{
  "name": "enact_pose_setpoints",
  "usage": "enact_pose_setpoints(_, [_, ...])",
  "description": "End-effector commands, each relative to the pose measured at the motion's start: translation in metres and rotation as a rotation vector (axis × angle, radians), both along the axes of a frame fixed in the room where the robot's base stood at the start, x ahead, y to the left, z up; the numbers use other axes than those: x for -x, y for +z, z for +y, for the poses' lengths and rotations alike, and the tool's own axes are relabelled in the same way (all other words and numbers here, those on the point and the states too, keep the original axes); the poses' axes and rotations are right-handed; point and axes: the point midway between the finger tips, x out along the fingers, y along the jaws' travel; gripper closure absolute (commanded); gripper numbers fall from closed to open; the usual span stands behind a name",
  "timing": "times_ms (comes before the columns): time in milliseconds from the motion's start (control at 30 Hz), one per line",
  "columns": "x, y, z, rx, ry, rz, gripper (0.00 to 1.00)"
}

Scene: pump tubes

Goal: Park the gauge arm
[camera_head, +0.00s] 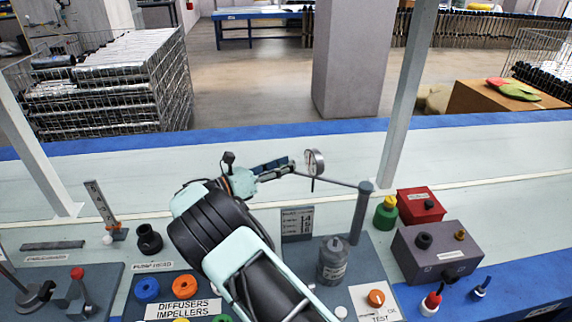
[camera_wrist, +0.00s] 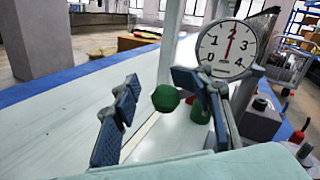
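The gauge arm (camera_head: 335,182) is a thin grey rod reaching left from the top of a grey post (camera_head: 361,218). A round white dial gauge (camera_head: 314,162) sits near its free end. In the wrist view the dial (camera_wrist: 228,48) faces me, its red needle near 2. My gripper (camera_head: 280,168) is at the free end of the rod, just left of the dial. In the wrist view my gripper (camera_wrist: 160,105) has its fingers wide apart. A green knob (camera_wrist: 166,98) shows between them, nearer the right finger. I cannot tell whether they touch it.
A grey canister (camera_head: 332,262) and a small sign (camera_head: 297,224) stand below the rod. Right of the post are a green-and-yellow knob (camera_head: 386,213), a red box (camera_head: 420,206) and a grey box (camera_head: 438,252). A slanted pale column (camera_head: 405,95) rises behind.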

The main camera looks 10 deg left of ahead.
Motion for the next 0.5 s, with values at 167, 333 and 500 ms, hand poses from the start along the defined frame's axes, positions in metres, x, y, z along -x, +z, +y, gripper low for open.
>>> enact_pose_setpoints(167, [0.015, -0.007, 0.015, -0.004, 0.004, 0.01, 0.62])
enact_pose_setpoints(333, [0.041, -0.005, 0.041, -0.005, 0.009, 0.009, 0.62])
enact_pose_setpoints(500, [0.065, -0.003, 0.067, -0.007, 0.013, 0.005, 0.62])
